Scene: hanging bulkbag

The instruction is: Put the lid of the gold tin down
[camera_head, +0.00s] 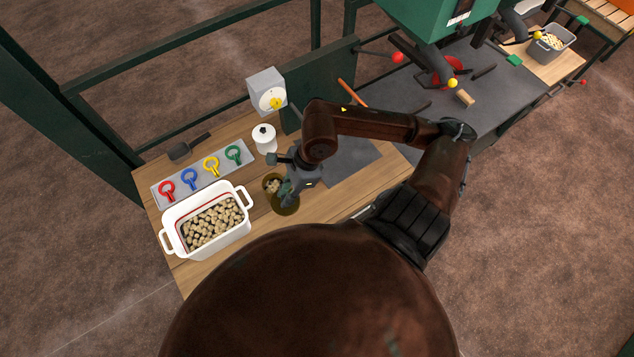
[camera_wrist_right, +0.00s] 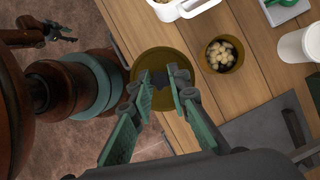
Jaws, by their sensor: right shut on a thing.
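The round gold lid (camera_wrist_right: 150,59) is under my right gripper (camera_wrist_right: 161,84), whose green fingers are shut on its dark knob. In the head view the lid (camera_head: 287,209) shows partly below my right gripper (camera_head: 287,190). I cannot tell whether the lid touches the table. The open gold tin (camera_wrist_right: 237,64) stands beside it, with several pale lumps inside; in the head view the tin (camera_head: 266,181) is partly hidden by the gripper. My left gripper (camera_wrist_right: 66,32) shows small in the right wrist view, off the table; I cannot tell its opening.
A white tub (camera_head: 246,217) of pale lumps stands left of the tin. A tray (camera_head: 160,194) with several coloured rings, a white canister (camera_head: 264,139) and a dark scoop (camera_head: 188,148) lie behind. The wooden table (camera_head: 334,204) is bare right of the lid.

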